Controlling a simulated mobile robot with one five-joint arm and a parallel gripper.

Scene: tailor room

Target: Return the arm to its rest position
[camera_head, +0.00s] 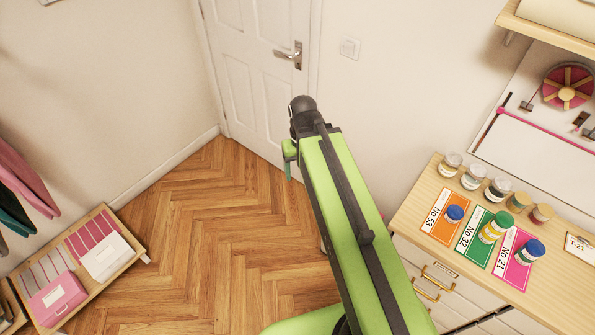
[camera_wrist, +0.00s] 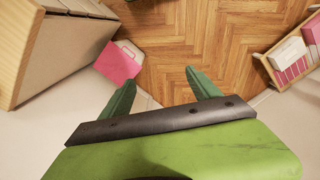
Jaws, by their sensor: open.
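My green arm stretches up through the middle of the head view, with my gripper (camera_head: 289,160) at its far end, partly hidden behind the arm. In the wrist view my gripper (camera_wrist: 160,80) shows two green fingers set well apart with nothing between them. The gripper is over open floor, apart from the furniture.
A wooden dresser (camera_head: 412,215) at the right bears jars, spools and coloured cards. A low wooden shelf (camera_head: 120,240) with pink and white boxes stands at the left. A white door (camera_head: 255,60) is behind. Herringbone floor (camera_head: 225,235) is clear between them.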

